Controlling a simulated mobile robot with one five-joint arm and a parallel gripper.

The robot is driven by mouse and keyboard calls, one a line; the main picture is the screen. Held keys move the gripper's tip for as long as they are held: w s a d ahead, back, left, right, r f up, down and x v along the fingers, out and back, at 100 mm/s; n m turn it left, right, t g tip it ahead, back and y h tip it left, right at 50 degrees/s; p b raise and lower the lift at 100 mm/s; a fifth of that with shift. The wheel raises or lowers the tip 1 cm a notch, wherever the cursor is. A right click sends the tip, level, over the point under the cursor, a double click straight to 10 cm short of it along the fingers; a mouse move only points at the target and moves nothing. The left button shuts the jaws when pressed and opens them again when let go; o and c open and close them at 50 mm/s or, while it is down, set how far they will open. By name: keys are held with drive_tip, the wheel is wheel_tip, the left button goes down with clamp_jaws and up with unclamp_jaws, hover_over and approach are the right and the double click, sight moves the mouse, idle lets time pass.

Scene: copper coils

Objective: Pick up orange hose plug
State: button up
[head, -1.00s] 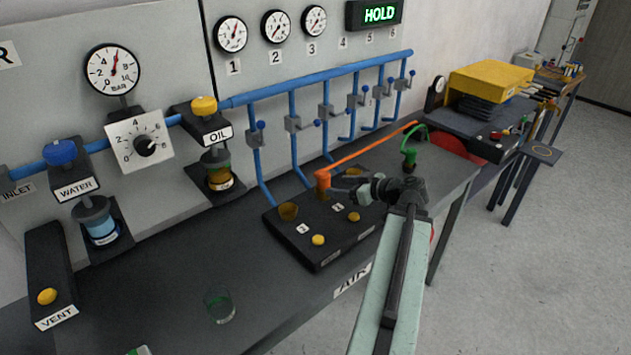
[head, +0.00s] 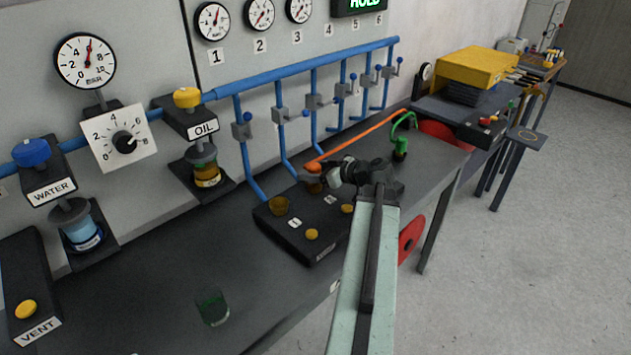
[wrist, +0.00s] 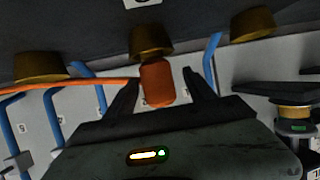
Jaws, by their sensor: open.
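The orange hose plug (head: 312,167) is at a brass socket on the black block (head: 290,242), with its orange hose (head: 365,138) running back to the right. In the head view my gripper (head: 322,176) partly covers it. In the wrist view the plug (wrist: 157,84) is between the two open fingers of my gripper (wrist: 160,88), with a visible gap on the right; contact on the left is unclear. A brass socket (wrist: 152,40) meets the plug's end; how far it is seated I cannot tell.
Blue pipes (head: 245,150) with valves rise close behind the block. A second brass socket (head: 278,206) is to the left. A green plug (head: 401,150) stands to the right. A green glass (head: 212,306) is on the bench's near left.

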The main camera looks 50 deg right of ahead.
drive_tip(key=x, duration=0.3)
drive_tip(key=shift+s+d+b, duration=0.1)
drive_tip(key=shift+b, duration=0.25)
clamp_jaws()
